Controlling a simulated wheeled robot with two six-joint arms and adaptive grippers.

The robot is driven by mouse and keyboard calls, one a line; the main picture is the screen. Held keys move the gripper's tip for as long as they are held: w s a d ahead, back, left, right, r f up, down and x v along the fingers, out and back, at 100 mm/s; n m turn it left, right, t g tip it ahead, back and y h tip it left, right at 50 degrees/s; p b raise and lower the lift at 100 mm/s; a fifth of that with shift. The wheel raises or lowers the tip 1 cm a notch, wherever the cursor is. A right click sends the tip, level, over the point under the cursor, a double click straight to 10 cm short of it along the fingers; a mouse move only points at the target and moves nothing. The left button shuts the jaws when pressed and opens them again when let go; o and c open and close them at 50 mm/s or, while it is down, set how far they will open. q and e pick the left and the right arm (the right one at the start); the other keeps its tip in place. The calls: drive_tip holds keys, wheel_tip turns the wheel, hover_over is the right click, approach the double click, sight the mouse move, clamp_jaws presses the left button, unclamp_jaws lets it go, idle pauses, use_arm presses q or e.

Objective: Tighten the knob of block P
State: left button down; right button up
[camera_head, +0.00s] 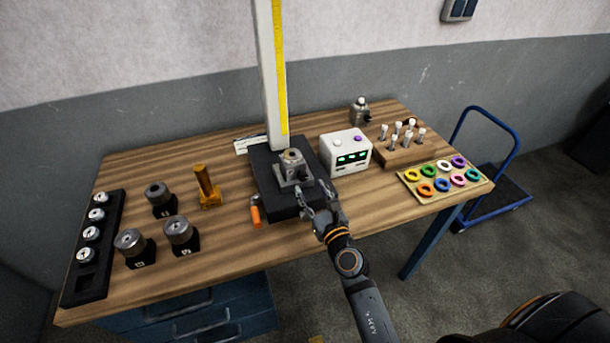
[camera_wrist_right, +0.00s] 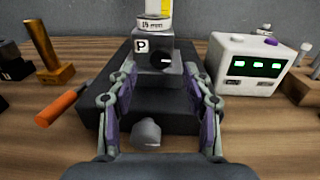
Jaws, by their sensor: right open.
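Block P (camera_head: 292,171) is a grey metal block on a black stand base (camera_head: 270,203), with a round piece on top. In the right wrist view block P (camera_wrist_right: 143,72) shows a "P" label and, beside it, a dark round knob (camera_wrist_right: 160,59) with a short white mark. My right gripper (camera_head: 313,192) is just in front of the block. In the wrist view the right gripper (camera_wrist_right: 162,82) is open, its fingers pointing at the block on either side of its lower part. Contact cannot be told. My left gripper is not in view.
A white box (camera_head: 345,154) with green displays stands right of the block. A tall column (camera_head: 270,75) rises behind it. An orange handle (camera_head: 255,216) and brass post (camera_head: 207,190) are left. A ring board (camera_head: 448,193) lies right. A grey cylinder (camera_wrist_right: 147,133) shows between the fingers.

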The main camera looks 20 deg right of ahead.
sight(304, 178)
drive_tip(key=w, duration=0.5)
drive_tip(key=shift+a, duration=0.15)
